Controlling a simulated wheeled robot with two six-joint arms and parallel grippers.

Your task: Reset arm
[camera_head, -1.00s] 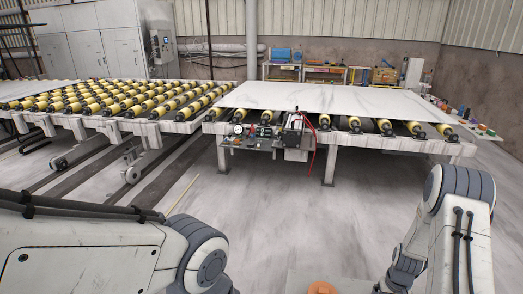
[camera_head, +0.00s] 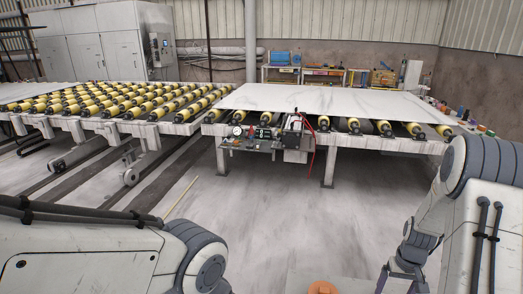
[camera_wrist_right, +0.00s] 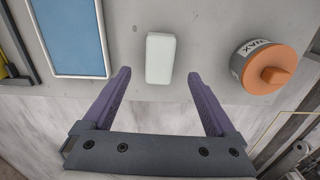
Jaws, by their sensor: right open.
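My right gripper (camera_wrist_right: 158,76) is open in the right wrist view, with its two purple fingers spread and nothing held between them. A small white block (camera_wrist_right: 160,58) lies on a grey surface just beyond and between the fingertips. Only part of my right gripper shows at the bottom of the head view (camera_head: 383,280), below the right arm. My left arm comes in at the lower left of the head view, and its gripper is out of the picture. The white stone slab (camera_head: 330,101) lies flat on the roller table (camera_head: 345,141), away from both arms.
In the right wrist view, an orange-lidded wax can (camera_wrist_right: 264,68) stands right of the block and a blue-faced panel (camera_wrist_right: 78,35) lies left. A yellow roller conveyor (camera_head: 100,103) is at left in the head view.

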